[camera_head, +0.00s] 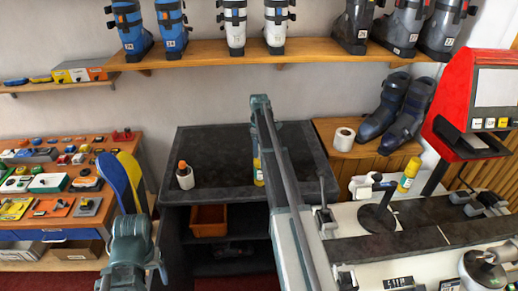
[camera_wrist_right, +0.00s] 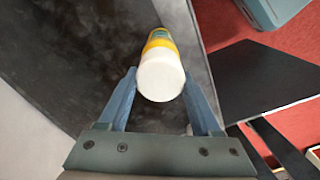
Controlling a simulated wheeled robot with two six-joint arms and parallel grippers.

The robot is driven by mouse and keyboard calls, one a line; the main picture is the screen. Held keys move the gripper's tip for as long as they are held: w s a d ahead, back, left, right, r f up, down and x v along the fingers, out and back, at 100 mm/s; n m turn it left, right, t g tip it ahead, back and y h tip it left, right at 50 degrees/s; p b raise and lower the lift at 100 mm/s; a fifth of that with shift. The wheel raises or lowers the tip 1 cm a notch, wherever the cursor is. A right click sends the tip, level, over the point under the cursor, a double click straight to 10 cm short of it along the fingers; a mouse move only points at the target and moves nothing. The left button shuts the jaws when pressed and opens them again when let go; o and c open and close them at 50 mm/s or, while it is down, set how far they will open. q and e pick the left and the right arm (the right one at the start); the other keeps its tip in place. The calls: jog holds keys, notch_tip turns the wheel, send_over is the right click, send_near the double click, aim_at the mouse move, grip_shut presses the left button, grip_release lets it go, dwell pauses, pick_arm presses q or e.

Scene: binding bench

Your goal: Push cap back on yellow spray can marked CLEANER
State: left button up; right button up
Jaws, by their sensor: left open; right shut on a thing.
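A yellow can (camera_head: 258,173) stands on the dark bench top (camera_head: 222,150), partly hidden behind my right arm. In the right wrist view the yellow can (camera_wrist_right: 160,42) shows beyond a white cap (camera_wrist_right: 161,78) that faces the camera. My right gripper (camera_wrist_right: 160,84) is shut on the white cap, one finger on each side. The cap and the can look in line and touching; the seam is not clear. The can's lettering is unreadable. My left gripper (camera_head: 132,270) is at the lower left, open, away from the can.
A white bottle with an orange top (camera_head: 185,176) stands left on the same bench. Another yellow can (camera_head: 410,173) stands on the machine at the right. A white roll (camera_head: 343,138) is on a wooden surface. Blue and yellow rounded boards (camera_head: 115,180) rise beside my left gripper.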

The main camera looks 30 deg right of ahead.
jog(key=shift+f+b, duration=0.4)
dwell(0.4)
jog(key=o, duration=1.4)
jog(key=shift+r+p, duration=3.55)
jog(key=shift+p, duration=0.05)
grip_shut()
